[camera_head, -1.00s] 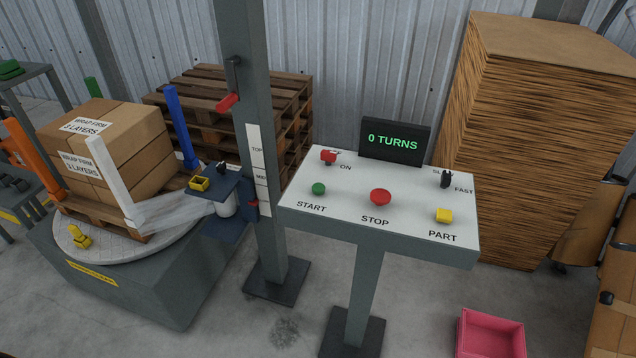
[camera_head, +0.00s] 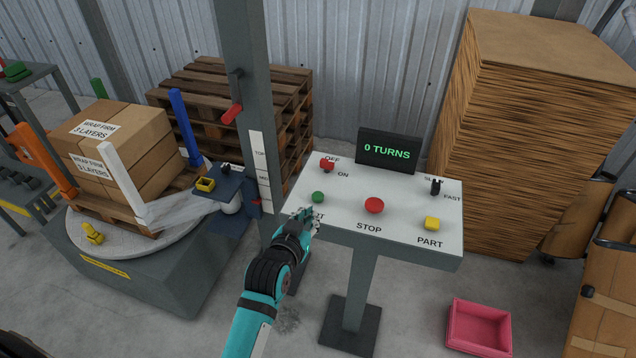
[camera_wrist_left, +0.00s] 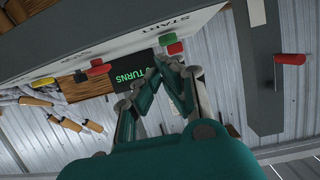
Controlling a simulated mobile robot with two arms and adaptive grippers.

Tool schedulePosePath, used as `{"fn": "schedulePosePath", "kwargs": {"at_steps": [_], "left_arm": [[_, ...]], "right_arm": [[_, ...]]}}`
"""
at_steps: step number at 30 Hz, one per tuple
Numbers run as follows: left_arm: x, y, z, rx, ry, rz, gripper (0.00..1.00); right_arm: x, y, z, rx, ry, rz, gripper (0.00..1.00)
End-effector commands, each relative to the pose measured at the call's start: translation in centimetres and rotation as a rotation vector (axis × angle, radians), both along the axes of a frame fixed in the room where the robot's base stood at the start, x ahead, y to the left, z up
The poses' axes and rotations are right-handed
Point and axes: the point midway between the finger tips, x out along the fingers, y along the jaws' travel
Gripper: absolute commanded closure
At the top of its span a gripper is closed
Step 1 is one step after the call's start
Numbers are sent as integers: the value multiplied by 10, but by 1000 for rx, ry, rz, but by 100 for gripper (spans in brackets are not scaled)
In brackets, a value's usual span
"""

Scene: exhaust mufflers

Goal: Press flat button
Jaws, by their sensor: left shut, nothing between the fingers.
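My left gripper (camera_head: 308,214) is shut and empty at the panel's front left edge, just in front of the green button, and covers part of the START label. In the left wrist view, the green button (camera_wrist_left: 175,48) is just beyond the shut fingertips (camera_wrist_left: 170,62). The red STOP button (camera_wrist_left: 98,68) and yellow button (camera_wrist_left: 45,82) lie to the left there. I cannot tell whether the fingertips touch the panel.
A red ON/OFF switch (camera_head: 327,164), a black speed switch (camera_head: 435,187) and a display (camera_head: 388,150) reading "0 TURNS" are at the panel's back. A grey post (camera_head: 250,110) stands left of the panel. A pink bin (camera_head: 478,328) sits on the floor at right.

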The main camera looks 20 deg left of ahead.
Motion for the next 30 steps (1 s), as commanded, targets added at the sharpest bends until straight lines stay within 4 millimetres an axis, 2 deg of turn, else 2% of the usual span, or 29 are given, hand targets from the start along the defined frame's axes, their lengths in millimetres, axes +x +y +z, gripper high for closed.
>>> {"fn": "schedulePosePath", "kwargs": {"at_steps": [1, 3, 7, 17, 20, 23, 30], "left_arm": [[1, 3, 22, -2, -29, 9, 100], [1, 7, 40, -2, -55, 17, 100], [1, 9, 54, -2, -77, 23, 100], [2, 9, 54, -3, -78, 24, 100], [8, 9, 54, -3, -78, 24, 100], [20, 9, 51, -3, -78, 24, 100], [65, 9, 41, -3, -78, 22, 100]], "right_arm": [[0, 0, 5, 1, 0, 1, 56], [0, 1, 7, 1, 0, 1, 56], [0, 2, 7, 2, -1, 1, 56], [0, 6, 7, 7, 0, 1, 56], [0, 6, 9, 7, 0, 1, 56], [0, 6, 13, 7, 0, 1, 56], [0, 5, 24, 6, 0, 1, 56]]}}
